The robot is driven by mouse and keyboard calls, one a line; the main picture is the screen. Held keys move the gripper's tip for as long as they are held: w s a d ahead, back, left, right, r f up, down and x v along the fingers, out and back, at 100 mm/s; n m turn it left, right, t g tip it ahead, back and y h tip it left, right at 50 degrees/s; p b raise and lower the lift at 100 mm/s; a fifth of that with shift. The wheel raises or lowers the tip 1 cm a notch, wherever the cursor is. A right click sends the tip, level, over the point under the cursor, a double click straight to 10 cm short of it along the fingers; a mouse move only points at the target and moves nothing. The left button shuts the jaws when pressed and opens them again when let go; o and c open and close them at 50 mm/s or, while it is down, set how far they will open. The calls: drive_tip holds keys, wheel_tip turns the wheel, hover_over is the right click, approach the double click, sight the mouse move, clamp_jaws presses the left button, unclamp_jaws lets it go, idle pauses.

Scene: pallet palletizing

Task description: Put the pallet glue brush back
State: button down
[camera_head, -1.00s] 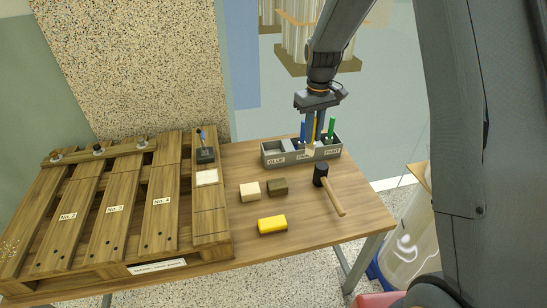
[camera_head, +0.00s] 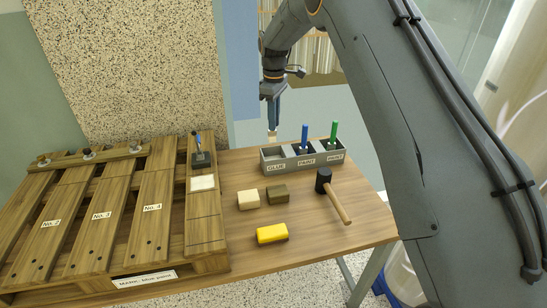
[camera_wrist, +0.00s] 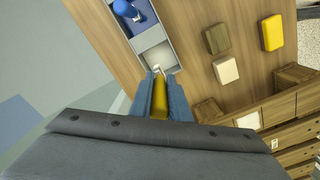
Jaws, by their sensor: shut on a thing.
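My gripper (camera_head: 272,108) is shut on the glue brush, whose yellow handle (camera_wrist: 159,102) shows between the blue fingers in the wrist view. The brush points down, and its pale tip (camera_head: 271,136) appears just above the back edge of the GLUE compartment (camera_head: 273,155) in the head view. That compartment is at the left end of the grey three-part holder (camera_head: 306,162) and holds no brush. In the wrist view, the empty compartment (camera_wrist: 157,57) lies just beyond the tip. How high the tip is above the holder is hard to tell.
A blue brush (camera_head: 304,138) and a green brush (camera_head: 334,132) stand in the PAINT compartments. A mallet (camera_head: 324,184), two blocks (camera_head: 248,199) and a yellow sponge-like block (camera_head: 272,233) lie in front. The pallet (camera_head: 165,195) covers the table's left side.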

sight(274, 135)
wheel_tip(274, 135, down, 9)
drive_tip(key=shift+f+p, duration=0.15)
drive_tip(key=shift+p, duration=0.8)
drive_tip(key=shift+f, duration=0.15)
drive_tip(key=c, duration=1.7)
unclamp_jaws()
drive_tip(key=shift+o, duration=0.2)
wheel_tip(274, 135, up, 7)
drive_tip(key=shift+w+a+r+b, duration=0.1)
drive_tip(key=shift+a+b, duration=0.05)
drive_tip(key=shift+b, duration=0.95)
drive_tip(key=shift+r, duration=0.35)
drive_tip(key=s+d+r+m, duration=0.1)
drive_tip(key=s+d+m, duration=0.3)
drive_tip(key=s, duration=1)
drive_tip(key=s+d+r+m, duration=0.1)
drive_tip(key=s+d+m, duration=0.3)
drive_tip(key=s, duration=0.9)
drive_tip(key=s+d+r+m, duration=0.2)
drive_tip(key=s+d+m, duration=0.3)
drive_tip(key=s, duration=0.9)
drive_tip(key=d, duration=0.3)
drive_tip(key=shift+s, duration=0.3)
